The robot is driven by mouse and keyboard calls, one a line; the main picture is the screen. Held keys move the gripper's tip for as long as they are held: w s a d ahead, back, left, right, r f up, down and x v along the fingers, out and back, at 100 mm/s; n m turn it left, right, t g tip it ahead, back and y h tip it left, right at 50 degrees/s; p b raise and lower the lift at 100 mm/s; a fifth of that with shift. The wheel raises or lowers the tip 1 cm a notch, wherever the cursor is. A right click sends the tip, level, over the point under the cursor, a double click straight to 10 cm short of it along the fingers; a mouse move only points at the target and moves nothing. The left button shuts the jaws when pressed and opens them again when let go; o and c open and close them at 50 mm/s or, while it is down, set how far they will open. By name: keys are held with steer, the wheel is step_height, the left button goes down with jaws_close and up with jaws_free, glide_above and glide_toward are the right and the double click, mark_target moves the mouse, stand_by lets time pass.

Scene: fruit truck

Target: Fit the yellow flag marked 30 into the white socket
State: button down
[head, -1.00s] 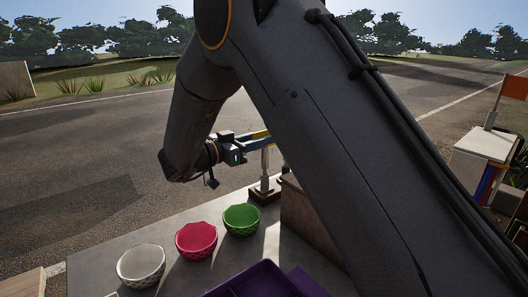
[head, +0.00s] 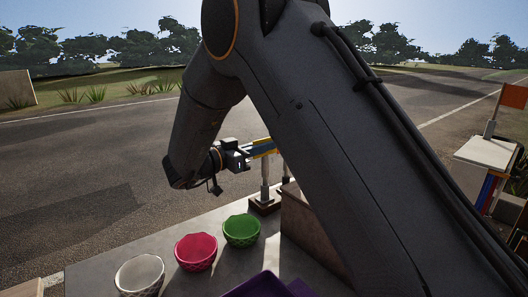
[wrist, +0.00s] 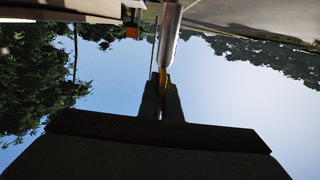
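My gripper (head: 264,149) reaches right from the end of my arm in the head view, above the table's far side. In the wrist view its dark fingers (wrist: 161,98) are close together on a thin yellow strip (wrist: 163,78), which looks like the yellow flag seen edge-on. In the head view yellow (head: 262,144) shows along the fingers; the mark 30 is not readable. A pale upright post (head: 264,182) on a dark square base (head: 264,205) stands under the gripper. Whether it is the white socket, and whether the flag touches it, I cannot tell. My arm hides much of this area.
White (head: 139,275), red (head: 196,252) and green (head: 241,230) bowls line the table (head: 92,278). A brown box (head: 305,222) stands right of the post, a purple tray (head: 262,286) in front. An orange flag (head: 514,95) stands on a white stand (head: 487,149) at right.

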step_height(320, 180, up, 32)
steer(key=s+p, duration=0.1)
steer(key=p, duration=0.2)
steer(key=shift+s+f, duration=0.15)
steer(key=shift+f, duration=0.1)
